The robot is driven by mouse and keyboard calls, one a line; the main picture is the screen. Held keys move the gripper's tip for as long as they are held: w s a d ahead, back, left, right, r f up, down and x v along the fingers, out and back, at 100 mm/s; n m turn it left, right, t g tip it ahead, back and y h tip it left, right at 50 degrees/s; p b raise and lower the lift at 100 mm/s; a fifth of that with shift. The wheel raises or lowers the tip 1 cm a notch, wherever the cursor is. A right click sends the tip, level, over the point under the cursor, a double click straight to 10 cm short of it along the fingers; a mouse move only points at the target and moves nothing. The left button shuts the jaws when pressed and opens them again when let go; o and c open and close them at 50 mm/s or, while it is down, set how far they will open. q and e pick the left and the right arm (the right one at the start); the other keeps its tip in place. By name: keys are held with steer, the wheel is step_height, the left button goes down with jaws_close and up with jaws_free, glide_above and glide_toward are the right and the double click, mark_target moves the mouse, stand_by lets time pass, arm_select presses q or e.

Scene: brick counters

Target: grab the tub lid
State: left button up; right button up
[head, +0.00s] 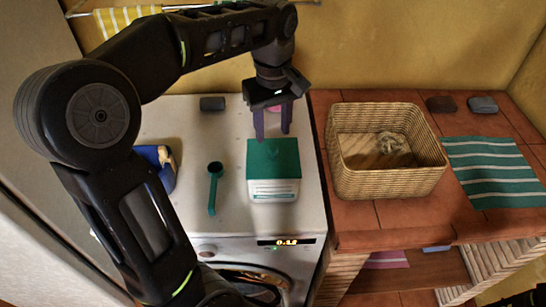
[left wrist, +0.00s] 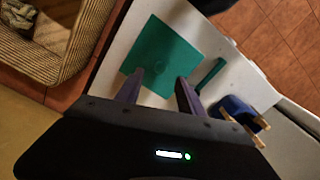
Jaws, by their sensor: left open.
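The tub (head: 274,190) is a white box with a printed front, standing on top of the white washing machine. Its square green lid (head: 273,158) lies flat on top. The lid also shows in the left wrist view (left wrist: 165,50), with a faint round mark on it. My left gripper (head: 272,134) points down with its two purple fingers apart and nothing between them. It is above the lid's far edge, seemingly clear of it. In the left wrist view its fingertips (left wrist: 160,76) overlap the lid's near edge. My right gripper does not show.
A green scoop (head: 214,185) lies left of the tub. A blue item (head: 152,160) and a dark grey block (head: 212,104) are also on the machine (head: 225,225). A wicker basket (head: 385,185) stands on the tiled counter to the right, beside a striped green cloth (head: 497,172).

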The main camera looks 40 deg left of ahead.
mark_target(273, 149)
arm_select(q)
steer(key=shift+f, duration=0.15)
step_height(273, 149, down, 5)
steer(key=shift+s+d+p, duration=0.1)
steer(key=shift+d+p, duration=0.05)
steer(key=shift+p, duration=0.35)
steer(key=shift+c, duration=0.6)
jaws_close()
